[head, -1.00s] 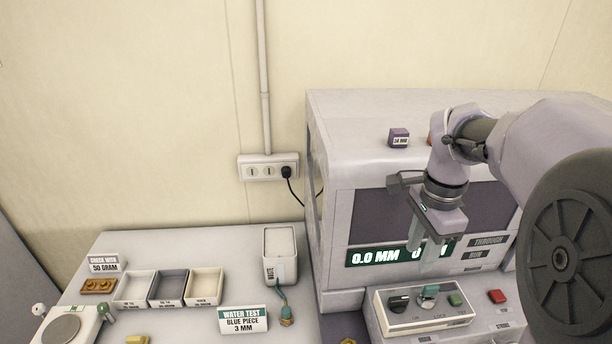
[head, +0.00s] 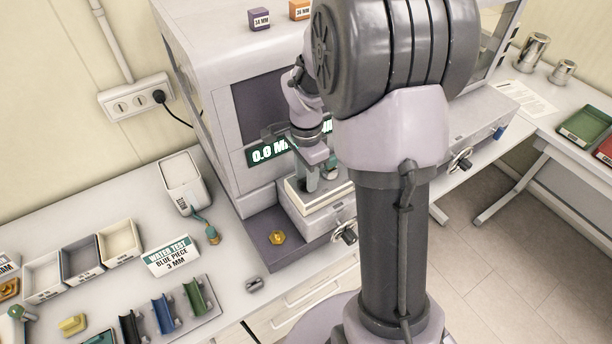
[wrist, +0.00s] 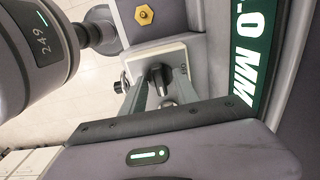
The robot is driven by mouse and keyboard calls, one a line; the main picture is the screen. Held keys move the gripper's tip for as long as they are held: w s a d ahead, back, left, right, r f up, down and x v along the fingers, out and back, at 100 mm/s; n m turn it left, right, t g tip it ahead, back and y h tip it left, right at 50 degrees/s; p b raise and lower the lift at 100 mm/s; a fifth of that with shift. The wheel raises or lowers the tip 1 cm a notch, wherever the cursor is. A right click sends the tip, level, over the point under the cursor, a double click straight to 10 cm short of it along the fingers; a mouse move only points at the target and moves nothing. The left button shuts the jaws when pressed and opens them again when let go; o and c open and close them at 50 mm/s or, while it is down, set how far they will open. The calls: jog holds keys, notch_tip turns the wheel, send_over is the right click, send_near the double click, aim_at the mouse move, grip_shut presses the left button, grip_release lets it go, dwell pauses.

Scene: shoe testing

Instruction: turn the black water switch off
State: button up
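The black water switch (wrist: 160,76) is a dark knob on the pale panel (wrist: 146,58) of the machine, seen in the wrist view. My gripper (wrist: 161,90) is pointed down at it, with one finger on each side of the knob and the fingers apart. Whether either finger touches the knob I cannot tell. In the head view my gripper (head: 318,178) is low over the panel (head: 312,201), and my fingers and arm hide the switch. A round metallic part shows just below the knob in the wrist view.
A yellow hexagonal piece (head: 278,238) lies on the ledge left of the panel. A black side handle (head: 345,233) sticks out below it. The display (head: 263,152) stands close behind my gripper. The water test sign (head: 170,255) and trays are farther left.

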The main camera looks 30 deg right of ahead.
grip_shut()
jog(key=shift+n, duration=0.4)
jog(key=n, duration=0.3)
jog(key=shift+n, duration=0.4)
jog(key=n, duration=0.4)
jog(key=shift+n+p, duration=0.3)
jog(key=shift+p, duration=0.05)
jog(key=n, duration=0.4)
jog(key=shift+p, duration=0.4)
jog(key=shift+n+p, duration=0.4)
jog(key=shift+n, duration=2.1)
